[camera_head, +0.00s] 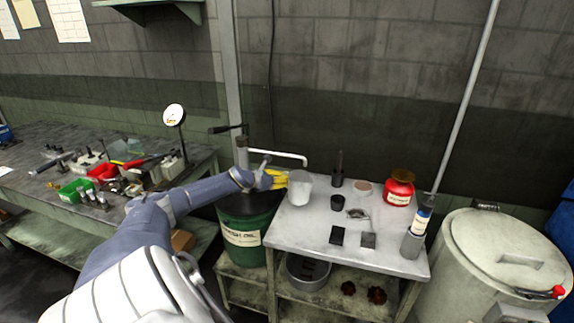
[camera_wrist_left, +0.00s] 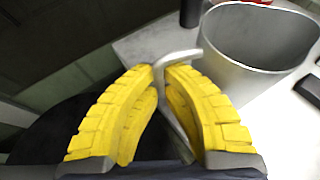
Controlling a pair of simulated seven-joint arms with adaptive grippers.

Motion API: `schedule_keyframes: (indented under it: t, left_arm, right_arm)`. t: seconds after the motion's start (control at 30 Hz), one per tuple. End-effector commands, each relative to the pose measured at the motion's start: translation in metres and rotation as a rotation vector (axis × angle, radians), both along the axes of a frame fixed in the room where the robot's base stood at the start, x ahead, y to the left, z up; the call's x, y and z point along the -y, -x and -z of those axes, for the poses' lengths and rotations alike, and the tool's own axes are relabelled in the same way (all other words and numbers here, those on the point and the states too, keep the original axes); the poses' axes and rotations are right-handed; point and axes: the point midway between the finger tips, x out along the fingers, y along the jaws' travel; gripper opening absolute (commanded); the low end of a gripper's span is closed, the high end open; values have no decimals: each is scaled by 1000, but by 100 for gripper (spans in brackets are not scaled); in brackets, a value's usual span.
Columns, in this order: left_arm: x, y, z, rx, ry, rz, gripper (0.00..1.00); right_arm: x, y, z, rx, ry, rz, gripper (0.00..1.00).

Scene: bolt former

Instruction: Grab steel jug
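The steel jug (camera_head: 300,188) stands upright at the left end of the grey metal table. My left gripper (camera_head: 277,179) reaches it from the left, at its handle side. In the left wrist view the jug (camera_wrist_left: 262,50) shows its open rim and empty-looking inside at the upper right. Its bent handle (camera_wrist_left: 178,58) runs between my yellow fingers (camera_wrist_left: 162,72). The fingertips are close together, one on each side of the handle, and look shut on it. My right gripper is not in view.
On the table (camera_head: 285,238) stand dark small items, a red can (camera_head: 399,188) and a blue-labelled bottle (camera_head: 415,235). A green bin (camera_head: 243,232) is below my left forearm. A large pale drum (camera_head: 480,265) stands at right. A cluttered bench (camera_head: 60,150) is at left.

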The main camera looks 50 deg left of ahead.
Motion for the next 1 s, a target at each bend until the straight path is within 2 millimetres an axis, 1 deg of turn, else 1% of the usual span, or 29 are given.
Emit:
schedule_keyframes:
  t: [0.1,1.0]
  left_arm:
    - [-1,10,0,-1,-3,-1,0]
    - [-2,69,0,-1,-1,-1,0]
  right_arm:
    - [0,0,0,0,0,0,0]
    - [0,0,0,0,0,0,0]
